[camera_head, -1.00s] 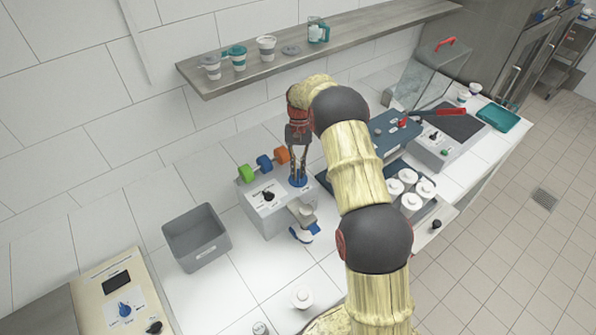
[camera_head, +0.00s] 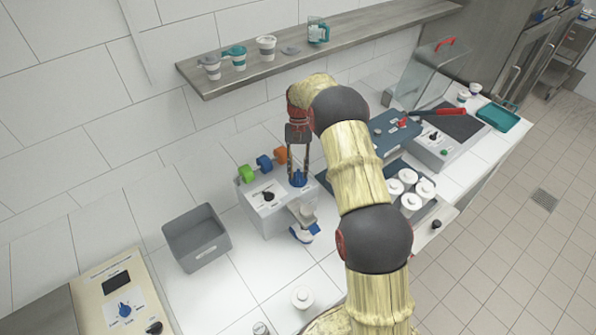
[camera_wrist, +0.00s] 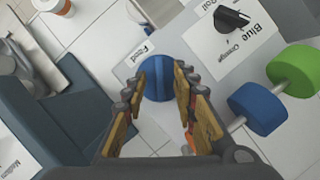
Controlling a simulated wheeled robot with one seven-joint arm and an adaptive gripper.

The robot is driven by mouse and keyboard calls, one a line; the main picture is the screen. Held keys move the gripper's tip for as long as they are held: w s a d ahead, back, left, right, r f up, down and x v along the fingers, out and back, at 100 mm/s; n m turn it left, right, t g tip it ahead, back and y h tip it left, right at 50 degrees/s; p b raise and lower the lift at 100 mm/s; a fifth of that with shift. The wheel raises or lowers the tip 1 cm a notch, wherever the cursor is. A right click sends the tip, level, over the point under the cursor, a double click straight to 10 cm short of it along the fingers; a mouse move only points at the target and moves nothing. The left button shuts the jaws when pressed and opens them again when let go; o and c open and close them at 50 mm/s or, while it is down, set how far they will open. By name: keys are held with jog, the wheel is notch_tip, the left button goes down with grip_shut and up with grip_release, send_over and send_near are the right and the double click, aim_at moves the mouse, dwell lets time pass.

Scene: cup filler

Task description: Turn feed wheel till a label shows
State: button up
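The feed wheel is a round blue knob (camera_head: 298,179) on top of the light grey machine (camera_head: 270,220). In the wrist view the blue feed wheel (camera_wrist: 157,80) shows between my fingertips, beside a white label reading "Feed" (camera_wrist: 143,53). My gripper (camera_head: 298,170) points down over the wheel; it also shows in the wrist view (camera_wrist: 161,78). Its two fingers are apart, one to each side of the wheel, and hold nothing; I cannot tell whether they touch it. Green (camera_head: 246,173), blue (camera_head: 264,163) and orange (camera_head: 281,155) rolls sit along the machine's back.
A black selector knob (camera_wrist: 231,19) with a label reading "Blue" and "Orange" is close to the wheel. A grey bin (camera_head: 196,238) stands left of the machine. A dark tray with white cups (camera_head: 409,176) is to the right, and a shelf (camera_head: 310,50) hangs above.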

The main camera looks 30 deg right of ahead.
jog(key=v, duration=1.1)
jog(key=shift+w+r, duration=0.2)
jog(key=shift+r, duration=0.1)
jog(key=d+x, duration=0.1)
jog(key=x, duration=0.4)
jog(key=s+a+r+n+t+b, duration=0.1)
jog(key=s+a+b, duration=0.4)
jog(key=s, duration=0.7)
jog(key=s+a+r+n+t+h+b, duration=0.1)
jog(key=s+a+t+b, duration=0.4)
jog(key=s, duration=0.8)
jog(key=s+a+r+n+t+h+b, duration=0.1)
jog(key=s+a+r+n+t+b, duration=0.2)
jog(key=s, duration=0.9)
notch_tip(320, 180, up, 2)
jog(key=a+b, duration=0.2)
jog(key=b, duration=0.1)
jog(key=shift+s+a+t, duration=0.25)
jog(key=shift+s+t, duration=0.05)
jog(key=shift+r, duration=0.15)
jog(key=shift+c, duration=0.3)
